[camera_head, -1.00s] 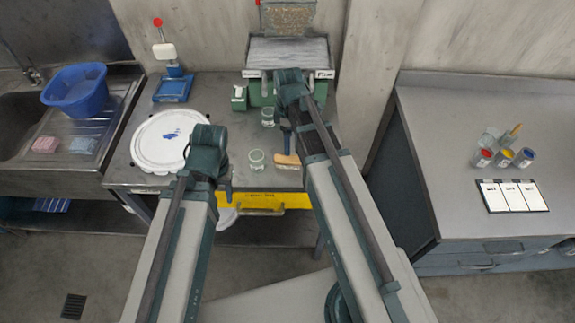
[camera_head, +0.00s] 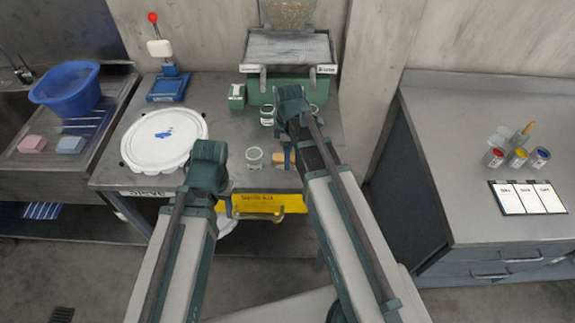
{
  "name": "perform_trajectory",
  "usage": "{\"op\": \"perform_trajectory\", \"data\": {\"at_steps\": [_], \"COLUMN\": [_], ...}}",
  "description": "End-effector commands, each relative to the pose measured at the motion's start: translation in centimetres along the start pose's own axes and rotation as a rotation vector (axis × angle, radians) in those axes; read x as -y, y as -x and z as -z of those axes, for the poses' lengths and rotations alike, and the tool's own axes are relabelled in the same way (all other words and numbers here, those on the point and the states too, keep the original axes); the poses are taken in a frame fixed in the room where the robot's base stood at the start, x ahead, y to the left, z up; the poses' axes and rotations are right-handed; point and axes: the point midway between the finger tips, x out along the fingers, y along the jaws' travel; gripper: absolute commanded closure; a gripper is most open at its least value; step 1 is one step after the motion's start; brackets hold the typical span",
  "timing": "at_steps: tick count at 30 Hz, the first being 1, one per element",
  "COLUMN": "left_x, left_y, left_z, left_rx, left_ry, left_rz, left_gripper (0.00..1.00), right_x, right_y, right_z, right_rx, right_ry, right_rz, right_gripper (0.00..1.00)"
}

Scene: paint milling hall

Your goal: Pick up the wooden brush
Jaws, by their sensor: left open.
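A tan block that looks like the wooden brush (camera_head: 279,159) lies near the front edge of the middle table in the head view. My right arm covers part of it. My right gripper (camera_head: 287,152) points down above or beside this block; I cannot tell whether it touches it, and its jaws are hidden. My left gripper (camera_head: 223,200) is open and empty at the table's front edge, left of the block.
Glass jars (camera_head: 254,158) stand close to the block. A white round lid (camera_head: 163,140) lies to the left. A green machine (camera_head: 262,90) stands behind. The right counter (camera_head: 450,150) holds paint tins, a jar with a handled tool, and cards (camera_head: 527,198).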

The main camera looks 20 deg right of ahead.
Motion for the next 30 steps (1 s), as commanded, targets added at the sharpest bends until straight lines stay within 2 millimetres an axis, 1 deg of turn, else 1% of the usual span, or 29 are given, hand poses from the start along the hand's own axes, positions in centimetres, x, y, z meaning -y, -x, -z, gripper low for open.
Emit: {"op": "perform_trajectory", "data": {"at_steps": [1,9,11,12,14,15,17,18,22,23,30], "left_x": [-0.08,-0.07,-0.07,-0.07,-0.07,-0.07,-0.07,-0.07,-0.07,-0.07,-0.07], "left_y": [-0.86,-0.72,-0.71,-0.71,-0.71,-0.71,-0.72,-0.72,-0.72,-0.72,-0.7], "left_z": [0.05,0.04,0.04,0.04,0.04,0.04,0.04,0.04,0.04,0.04,0.04], "left_rx": [0.0,0.0,0.0,0.0,0.0,0.0,0.0,0.0,0.0,0.0,0.0], "left_ry": [0.0,0.0,0.0,0.0,0.0,0.0,0.0,0.0,0.0,0.0,0.0], "left_rz": [0.0,0.0,0.0,0.0,0.0,0.0,0.0,0.0,0.0,0.0,0.0], "left_gripper": [0.5,0.5,0.5,0.5,0.5,0.5,0.5,0.5,0.5,0.5,0.5], "right_x": [0.0,0.0,0.0,0.0,0.0,0.0,0.0,0.0,0.0,0.0,0.0], "right_y": [-0.86,-0.72,-0.72,-0.72,-0.72,-0.72,-0.72,-0.72,-0.72,-0.72,-0.7], "right_z": [0.0,0.0,0.0,0.0,0.0,0.0,0.0,0.0,0.0,0.0,0.01], "right_rx": [0.0,0.0,0.0,0.0,0.0,0.0,0.0,0.0,0.0,0.0,0.0], "right_ry": [0.0,0.0,0.0,0.0,0.0,0.0,0.0,0.0,0.0,0.0,0.0], "right_rz": [0.0,0.0,0.0,0.0,0.0,0.0,0.0,0.0,0.0,0.0,0.0], "right_gripper": [0.2,0.2,0.31,0.38,0.49,0.56,0.67,0.74,0.97,1.0,1.0]}}
